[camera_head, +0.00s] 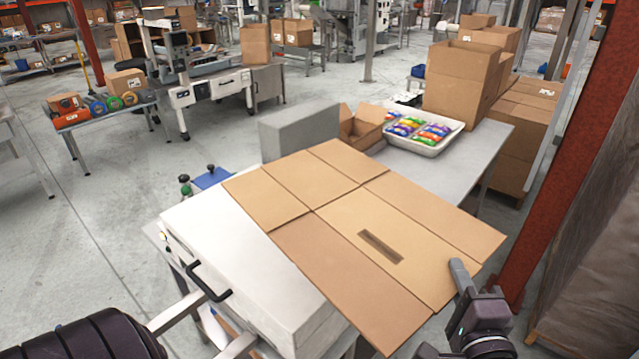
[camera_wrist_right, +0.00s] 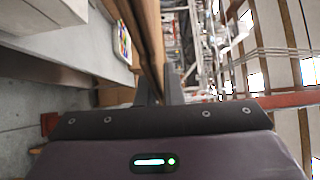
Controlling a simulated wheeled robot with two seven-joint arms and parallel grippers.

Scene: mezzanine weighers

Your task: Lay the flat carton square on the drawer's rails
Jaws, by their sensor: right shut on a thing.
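The flat carton (camera_head: 345,215) is a brown, creased sheet with a slot near its middle. It spans the top of a white machine (camera_head: 190,225) and the grey table behind, its near right part reaching past the machine. My right gripper (camera_head: 462,277) is shut on the carton's right edge; in the right wrist view the gripper (camera_wrist_right: 160,88) has the carton (camera_wrist_right: 150,40) edge-on between its fingers. Two pale rails (camera_head: 178,314) stick out from the machine's front, below a black handle (camera_head: 208,282). The carton does not lie over the visible rails. My left gripper is out of view.
A red post (camera_head: 570,150) stands close right of my right gripper. Open floor (camera_head: 80,230) lies at left.

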